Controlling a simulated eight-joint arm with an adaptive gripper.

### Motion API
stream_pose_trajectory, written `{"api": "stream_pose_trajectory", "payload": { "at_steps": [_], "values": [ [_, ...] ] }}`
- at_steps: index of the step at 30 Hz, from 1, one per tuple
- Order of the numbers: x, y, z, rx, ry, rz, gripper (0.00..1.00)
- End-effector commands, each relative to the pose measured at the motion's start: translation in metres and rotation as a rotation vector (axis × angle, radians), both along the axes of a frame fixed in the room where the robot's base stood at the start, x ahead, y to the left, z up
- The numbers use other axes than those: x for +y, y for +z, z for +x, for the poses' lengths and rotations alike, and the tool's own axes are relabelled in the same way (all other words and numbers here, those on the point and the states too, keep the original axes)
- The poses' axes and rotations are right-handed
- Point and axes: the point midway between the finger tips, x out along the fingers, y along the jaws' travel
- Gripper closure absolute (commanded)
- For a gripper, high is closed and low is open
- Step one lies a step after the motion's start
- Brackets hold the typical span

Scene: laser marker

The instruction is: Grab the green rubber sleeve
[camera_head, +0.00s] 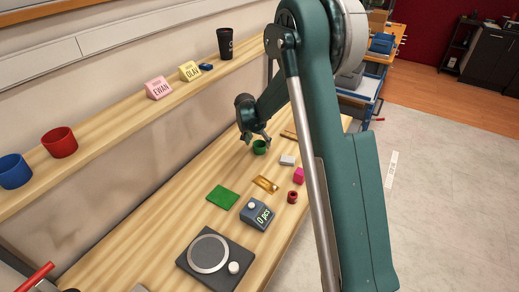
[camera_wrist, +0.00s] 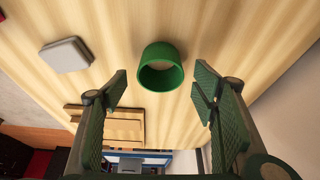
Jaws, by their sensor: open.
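The green rubber sleeve (camera_head: 260,147) is a short open ring on the wooden workbench (camera_head: 160,222), near its far end. In the wrist view the sleeve (camera_wrist: 161,67) sits at the top middle, with its opening facing the camera. My gripper (camera_head: 256,139) is right above or beside the sleeve in the head view. In the wrist view my gripper (camera_wrist: 160,85) is open, one finger on each side, with a gap between each finger and the sleeve. Nothing is held.
A grey block (camera_head: 287,160), a magenta block (camera_head: 299,175), a dark red ring (camera_head: 292,197), a brass plate (camera_head: 265,184) and a green plate (camera_head: 222,197) lie nearby. A counter box (camera_head: 257,214) and a black turntable device (camera_head: 215,262) stand closer. A shelf (camera_head: 110,126) runs along the wall.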

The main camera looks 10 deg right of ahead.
Motion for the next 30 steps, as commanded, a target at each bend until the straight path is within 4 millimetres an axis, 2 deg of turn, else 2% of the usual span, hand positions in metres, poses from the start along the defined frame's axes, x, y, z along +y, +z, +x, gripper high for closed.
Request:
{"api": "stream_pose_trajectory", "payload": {
  "at_steps": [3, 10, 28, 30],
  "values": [
    [-0.003, -0.015, 0.005, 0.000, 0.000, 0.000, 0.42],
    [-0.008, -0.032, 0.010, 0.000, 0.000, 0.000, 0.42],
    [-0.008, -0.033, 0.011, 0.000, 0.000, 0.000, 0.42],
    [-0.008, -0.033, 0.011, 0.000, 0.000, 0.000, 0.48]
  ]
}}
